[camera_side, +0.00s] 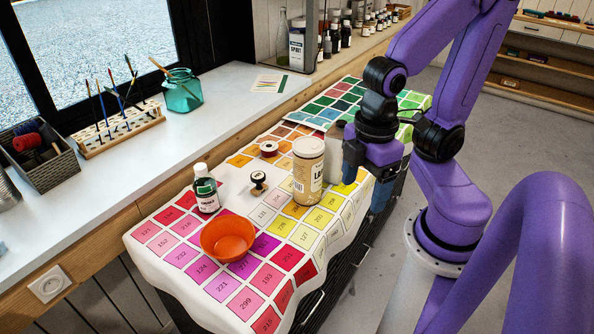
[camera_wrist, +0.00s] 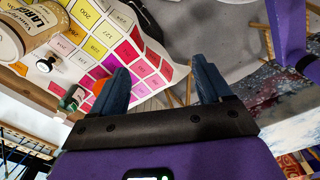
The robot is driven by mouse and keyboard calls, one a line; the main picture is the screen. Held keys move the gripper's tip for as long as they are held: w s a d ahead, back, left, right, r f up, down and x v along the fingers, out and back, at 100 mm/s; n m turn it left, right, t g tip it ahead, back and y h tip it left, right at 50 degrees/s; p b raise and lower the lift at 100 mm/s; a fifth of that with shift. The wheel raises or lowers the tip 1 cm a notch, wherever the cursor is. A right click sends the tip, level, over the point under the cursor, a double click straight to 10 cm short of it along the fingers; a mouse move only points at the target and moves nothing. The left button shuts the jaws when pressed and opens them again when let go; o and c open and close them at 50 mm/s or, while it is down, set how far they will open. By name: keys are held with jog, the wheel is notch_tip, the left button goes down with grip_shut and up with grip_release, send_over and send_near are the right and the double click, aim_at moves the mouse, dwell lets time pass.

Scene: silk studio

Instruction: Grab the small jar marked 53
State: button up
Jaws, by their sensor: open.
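A small dark jar (camera_side: 206,190) with a white cap and a green-and-white label stands on the colour-chart cloth at the left, behind the orange bowl. I cannot read a 53 on it. In the wrist view a small dark jar with a pale cap (camera_wrist: 73,98) lies left of my fingers. My gripper (camera_side: 368,188) is low at the cloth's right edge, right of the large tan jar and well away from the small jar. In the wrist view my gripper (camera_wrist: 162,72) has its two blue fingers wide apart with nothing between them.
The tan jar stands between my gripper and the small jar. A windowsill (camera_side: 228,98) with brushes runs behind.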

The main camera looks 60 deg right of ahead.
jog(key=w+a+n, duration=0.1)
jog(key=w+a, duration=0.1)
jog(key=w, duration=1.2)
jog(key=w+d+f+n, duration=0.1)
jog(key=w+d, duration=0.3)
jog(key=w, duration=0.3)
jog(key=w+d, duration=0.4)
jog(key=w, duration=0.4)
jog(key=w+d+f+n, duration=0.1)
jog(key=w+d+f, duration=0.1)
jog(key=w+d, duration=0.35)
jog(key=w+d+f, duration=0.2)
jog(key=d, duration=0.6)
jog(key=d+f+n, duration=0.1)
jog(key=d+f, duration=0.2)
jog(key=d, duration=0.6)
jog(key=d+f, duration=0.2)
jog(key=d, duration=0.7)
notch_tip(320, 180, down, 12)
jog(key=shift+s+a+f, duration=0.1)
jog(key=shift+a+f, duration=0.05)
jog(key=shift+s+f, duration=0.2)
jog(key=shift+f, duration=1.1)
jog(key=shift+s+f, duration=0.15)
jog(key=shift+f, duration=1.15)
